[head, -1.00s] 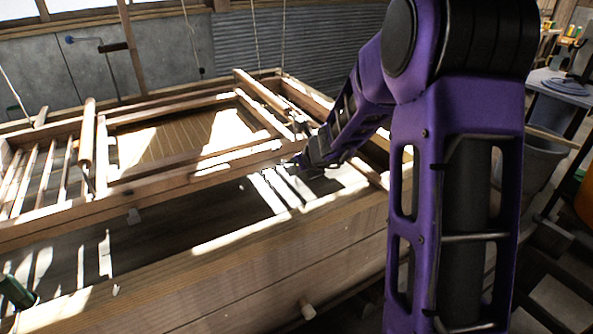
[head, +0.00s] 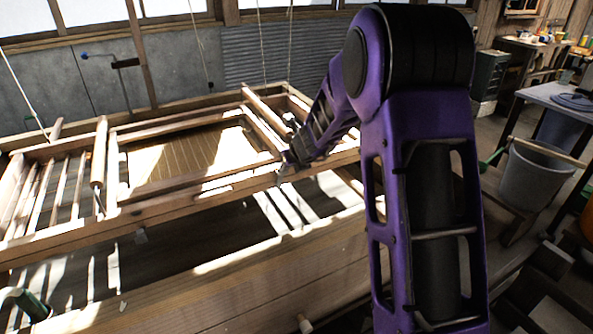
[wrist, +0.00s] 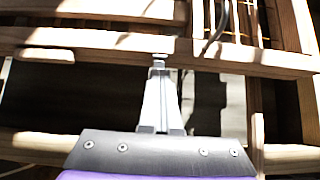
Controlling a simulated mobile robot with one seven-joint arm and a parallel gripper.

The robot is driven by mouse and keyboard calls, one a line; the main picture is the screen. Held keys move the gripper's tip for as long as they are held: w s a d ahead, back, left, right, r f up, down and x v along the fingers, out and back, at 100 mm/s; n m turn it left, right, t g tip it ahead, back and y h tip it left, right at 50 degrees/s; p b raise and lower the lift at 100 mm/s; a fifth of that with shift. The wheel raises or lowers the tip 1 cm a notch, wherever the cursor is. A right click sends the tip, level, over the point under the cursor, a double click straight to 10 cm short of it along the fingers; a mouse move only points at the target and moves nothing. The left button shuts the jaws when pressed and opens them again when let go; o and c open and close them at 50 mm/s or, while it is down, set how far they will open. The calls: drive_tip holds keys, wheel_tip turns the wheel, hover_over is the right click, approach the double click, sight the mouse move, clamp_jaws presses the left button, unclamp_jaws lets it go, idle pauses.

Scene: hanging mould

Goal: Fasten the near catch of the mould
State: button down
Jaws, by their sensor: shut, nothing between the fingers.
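The mould is a wooden frame (head: 150,208) with a slatted screen (head: 185,155), hanging from cords over a large wooden vat. Its near rail crosses the wrist view (wrist: 110,42). My gripper (wrist: 159,62) is shut and empty, its fingertips at the lower edge of that rail; I cannot tell whether they touch it. In the head view my gripper (head: 287,166) is at the right part of the near rail. A dark curved piece (wrist: 216,28), possibly the near catch, rises over the rail just right of the fingertips. I cannot tell whether it is fastened.
A pale tab (wrist: 47,55) projects below the rail, left of my gripper. The vat's near wall (head: 190,290) lies below the mould. A grey bucket (head: 538,175) and a table (head: 560,92) stand at the right. Cords (head: 262,45) hang above the mould.

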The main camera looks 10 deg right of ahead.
drive_tip(key=shift+w+a+r, duration=0.2)
drive_tip(key=shift+w+a, duration=0.05)
drive_tip(key=shift+w, duration=0.3)
drive_tip(key=shift+r, duration=0.1)
drive_tip(key=shift+r+p, duration=0.45)
drive_tip(key=shift+r, duration=0.3)
